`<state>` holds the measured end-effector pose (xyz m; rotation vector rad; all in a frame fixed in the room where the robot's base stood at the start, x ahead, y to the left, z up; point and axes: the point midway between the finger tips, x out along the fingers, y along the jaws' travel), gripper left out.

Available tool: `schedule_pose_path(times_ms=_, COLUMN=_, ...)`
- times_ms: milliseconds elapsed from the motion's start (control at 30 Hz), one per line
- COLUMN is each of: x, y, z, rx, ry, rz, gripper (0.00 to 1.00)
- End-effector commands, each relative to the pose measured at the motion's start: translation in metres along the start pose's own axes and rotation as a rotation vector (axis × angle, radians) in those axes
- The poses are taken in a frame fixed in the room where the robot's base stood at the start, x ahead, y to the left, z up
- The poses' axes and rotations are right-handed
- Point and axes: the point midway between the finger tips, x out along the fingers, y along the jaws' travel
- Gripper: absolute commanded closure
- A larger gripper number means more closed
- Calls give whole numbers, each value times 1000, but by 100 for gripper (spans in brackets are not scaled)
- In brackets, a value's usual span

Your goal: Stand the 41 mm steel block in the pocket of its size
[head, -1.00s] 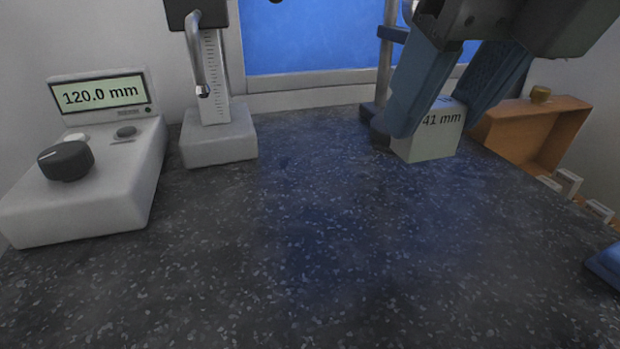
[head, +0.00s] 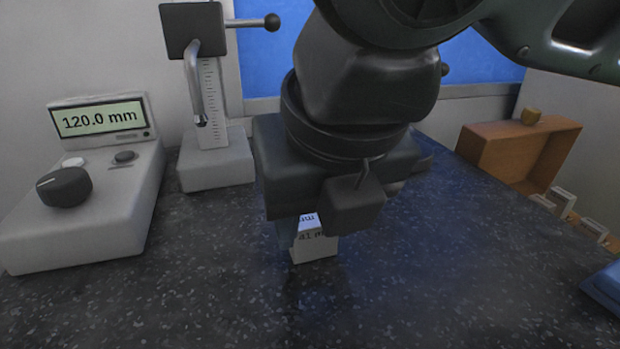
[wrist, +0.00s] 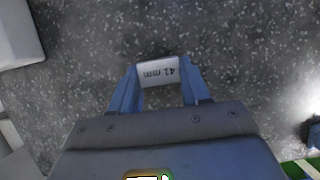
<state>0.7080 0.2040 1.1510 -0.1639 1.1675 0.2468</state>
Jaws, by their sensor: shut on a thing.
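The 41 mm steel block (head: 316,246) is a pale block with its size printed on it. It shows below my gripper in the head view, near the middle of the dark speckled bench. In the wrist view the block (wrist: 158,72) sits between the two blue fingers of my gripper (wrist: 160,82), which is shut on it. The head view does not clearly show whether the block touches the bench. My wrist hides most of the fingers there. No pocket can be made out in these views.
A grey device (head: 90,200) reading 120.0 mm and a scaled stand with a lever (head: 215,160) are at the left. An orange-brown open box (head: 510,155), small white labelled pieces (head: 580,220) and a blue object (head: 605,285) are at the right. The front bench is clear.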

Motion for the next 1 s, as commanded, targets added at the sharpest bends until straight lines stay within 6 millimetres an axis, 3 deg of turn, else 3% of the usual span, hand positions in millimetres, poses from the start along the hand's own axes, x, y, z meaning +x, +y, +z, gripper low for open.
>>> schedule_pose_path(times_ms=300, x=3, y=0, z=-1, rx=1, ry=-1, rz=1, gripper=100)
schedule_pose_path(times_ms=333, x=3, y=0, z=-1, rx=0, ry=0, rz=0, gripper=51)
schedule_pose_path(times_ms=567, x=2, y=0, z=-1, rx=0, ry=0, rz=0, gripper=29)
schedule_pose_path(times_ms=833, x=1, y=0, z=0, rx=0, ry=0, rz=0, gripper=28)
schedule_pose_path(times_ms=1000, x=-15, y=0, z=1, rx=1, ry=-2, rz=1, gripper=28)
